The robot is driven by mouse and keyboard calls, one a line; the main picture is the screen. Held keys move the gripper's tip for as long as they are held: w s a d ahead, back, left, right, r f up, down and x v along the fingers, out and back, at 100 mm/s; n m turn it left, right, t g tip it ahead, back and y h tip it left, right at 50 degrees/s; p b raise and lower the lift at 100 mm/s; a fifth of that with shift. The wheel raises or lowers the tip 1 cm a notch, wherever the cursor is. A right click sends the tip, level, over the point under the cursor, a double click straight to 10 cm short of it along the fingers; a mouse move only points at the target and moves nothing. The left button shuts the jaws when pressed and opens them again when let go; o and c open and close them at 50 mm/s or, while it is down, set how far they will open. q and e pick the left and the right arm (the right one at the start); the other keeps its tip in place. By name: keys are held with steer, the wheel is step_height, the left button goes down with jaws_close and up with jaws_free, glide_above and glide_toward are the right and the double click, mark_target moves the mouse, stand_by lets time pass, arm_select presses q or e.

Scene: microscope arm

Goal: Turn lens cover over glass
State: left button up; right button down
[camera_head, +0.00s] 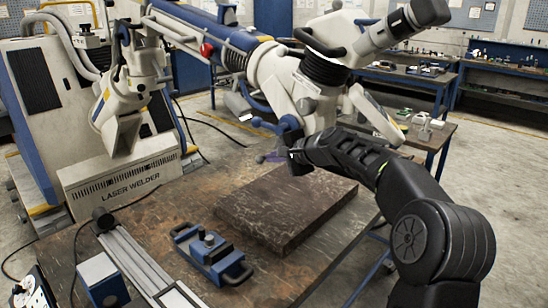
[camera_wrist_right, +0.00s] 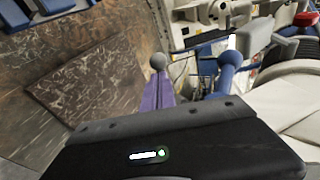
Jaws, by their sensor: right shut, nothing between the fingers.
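The laser welder's microscope head (camera_head: 305,85) hangs over the workbench, a white body with a black ribbed collar. Under it, a blue lever with a round knob (camera_head: 256,121) sticks out to the left. The blue knob also shows in the right wrist view (camera_wrist_right: 230,58). A small purple, glass-like piece (camera_head: 272,157) sits just below; in the wrist view a purple piece (camera_wrist_right: 158,92) stands beside a grey ball. I cannot tell which part is the lens cover. My right gripper (camera_head: 294,156) is shut and empty, close beside these parts; contact is unclear. My left gripper is out of view.
A dark rough metal block (camera_head: 285,205) lies on the workbench (camera_head: 150,230) below the head. A blue clamp fixture (camera_head: 212,255) and a metal rail (camera_head: 135,262) stand in front. The white welder cabinet (camera_head: 120,182) is on the left.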

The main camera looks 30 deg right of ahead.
steer(key=shift+w+a, duration=0.3)
stand_by(0.5)
steer(key=w+p, duration=0.1)
steer(key=w+a+h+p, duration=0.1)
steer(key=p, duration=0.1)
steer(key=shift+a+r+m, duration=0.1)
steer(key=shift+r+m, duration=0.15)
steer(key=shift+m, duration=0.15)
steer(key=shift+w+m+h+p, duration=0.15)
steer(key=shift+m+h+p, duration=0.15)
steer(key=shift+p, duration=0.15)
steer(key=shift+w+f, duration=0.1)
steer(key=shift+w+f+p, duration=0.15)
steer(key=shift+w+p, duration=0.2)
steer(key=shift+w, duration=0.05)
steer(key=shift+s, duration=0.1)
